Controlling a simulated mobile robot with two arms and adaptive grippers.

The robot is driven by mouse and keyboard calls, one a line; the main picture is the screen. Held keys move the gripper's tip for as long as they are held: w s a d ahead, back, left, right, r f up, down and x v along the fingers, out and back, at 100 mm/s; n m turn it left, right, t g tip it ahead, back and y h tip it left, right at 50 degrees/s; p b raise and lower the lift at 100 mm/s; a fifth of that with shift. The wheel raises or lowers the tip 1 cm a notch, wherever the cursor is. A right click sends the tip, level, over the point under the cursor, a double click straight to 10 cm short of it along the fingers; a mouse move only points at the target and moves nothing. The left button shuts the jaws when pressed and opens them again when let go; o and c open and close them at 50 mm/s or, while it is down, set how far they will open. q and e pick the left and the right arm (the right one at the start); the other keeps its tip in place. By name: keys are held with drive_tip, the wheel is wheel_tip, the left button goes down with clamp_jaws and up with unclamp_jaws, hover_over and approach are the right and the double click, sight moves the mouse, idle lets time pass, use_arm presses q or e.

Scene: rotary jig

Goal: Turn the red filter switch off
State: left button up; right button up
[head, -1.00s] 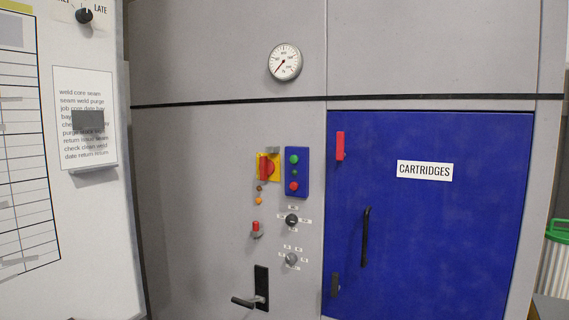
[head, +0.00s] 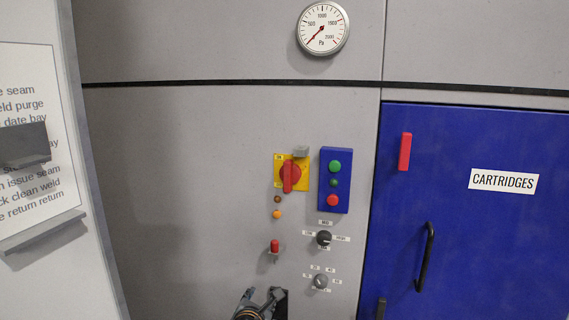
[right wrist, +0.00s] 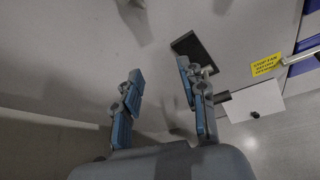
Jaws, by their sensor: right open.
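A red rotary switch (head: 290,177) sits on a yellow plate on the grey cabinet wall in the head view. Its grip stands about upright, and a grey tab (head: 301,151) is at the plate's top right. My right gripper (head: 262,303) shows at the bottom edge of the head view, below the switch and apart from it. In the right wrist view my right gripper (right wrist: 161,75) is open, with nothing between its fingers. The switch cannot be made out in that view. My left gripper is not in view.
A blue button box (head: 335,180) is right of the switch. Brown and orange lamps, a small red knob (head: 274,246) and two dials (head: 323,238) lie below. A blue cartridge door (head: 480,230) is at right, a white board (head: 40,130) at left. A pressure gauge (head: 322,28) hangs above.

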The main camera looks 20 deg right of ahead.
wheel_tip(320, 180, up, 19)
drive_tip(key=n+t+h+p, duration=0.1)
drive_tip(key=n+t+h, duration=0.1)
drive_tip(key=h, duration=0.1)
drive_tip(key=h+p, duration=0.1)
drive_tip(key=h, duration=0.1)
approach(286, 173)
drive_tip(key=shift+n, duration=0.3)
drive_tip(key=p+x, duration=0.4)
drive_tip(key=x, duration=0.5)
drive_tip(key=shift+w+d, duration=0.15)
drive_tip(key=shift+d, duration=0.05)
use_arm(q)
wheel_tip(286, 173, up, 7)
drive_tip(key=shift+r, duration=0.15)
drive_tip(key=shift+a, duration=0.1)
use_arm(e)
drive_tip(key=shift+c, duration=0.4)
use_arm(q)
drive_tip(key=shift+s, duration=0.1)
use_arm(e)
clamp_jaws()
